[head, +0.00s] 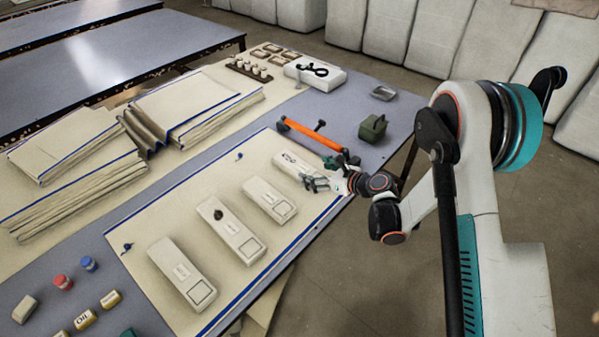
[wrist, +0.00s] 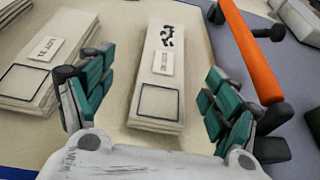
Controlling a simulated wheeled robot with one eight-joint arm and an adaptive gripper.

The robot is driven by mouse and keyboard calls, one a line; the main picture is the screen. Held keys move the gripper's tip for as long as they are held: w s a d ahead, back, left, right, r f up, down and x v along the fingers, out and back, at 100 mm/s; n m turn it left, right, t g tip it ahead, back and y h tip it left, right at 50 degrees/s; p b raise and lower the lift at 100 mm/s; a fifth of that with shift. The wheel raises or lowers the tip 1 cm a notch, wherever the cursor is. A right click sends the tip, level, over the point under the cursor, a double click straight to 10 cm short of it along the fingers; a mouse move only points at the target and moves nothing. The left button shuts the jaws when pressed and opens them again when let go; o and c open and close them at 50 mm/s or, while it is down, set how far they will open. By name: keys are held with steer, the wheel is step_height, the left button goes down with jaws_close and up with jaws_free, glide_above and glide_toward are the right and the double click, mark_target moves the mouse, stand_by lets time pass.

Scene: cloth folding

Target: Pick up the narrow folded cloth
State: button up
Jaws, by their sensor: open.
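Several cream folded cloths lie in a row on the cream mat (head: 147,228). The cloth at the row's upper right (head: 291,163) carries dark marks or small dark pieces at its far end; in the wrist view this narrow folded cloth (wrist: 158,88) also shows a label and a printed square. My gripper (head: 325,172) is over its near end in the head view, partly hiding it. In the wrist view my gripper (wrist: 158,70) has its teal fingers spread wide, one on each side of the cloth, with nothing held. I cannot tell its height above the cloth.
Another folded cloth (wrist: 45,62) lies close on the left. An orange bar with black ends (head: 307,136) lies close on the right. A green box (head: 373,127) and a metal tray (head: 383,93) stand beyond. Larger cloth stacks (head: 75,190) fill the table's left side.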

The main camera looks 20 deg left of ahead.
mark_target(300, 167)
steer(key=x, duration=0.3)
steer(key=shift+w+a+f+b, duration=0.1)
steer(key=shift+a+b, duration=0.05)
steer(key=shift+b, duration=0.2)
steer(key=b+x, duration=0.1)
steer(key=x, duration=0.2)
steer(key=b+x, duration=0.1)
steer(key=shift+w+f+b, duration=0.3)
steer(key=shift+w+f, duration=0.15)
steer(key=shift+f, duration=0.1)
steer(key=shift+w+a, duration=0.1)
steer(key=shift+a, duration=0.1)
steer(key=c, duration=1.2)
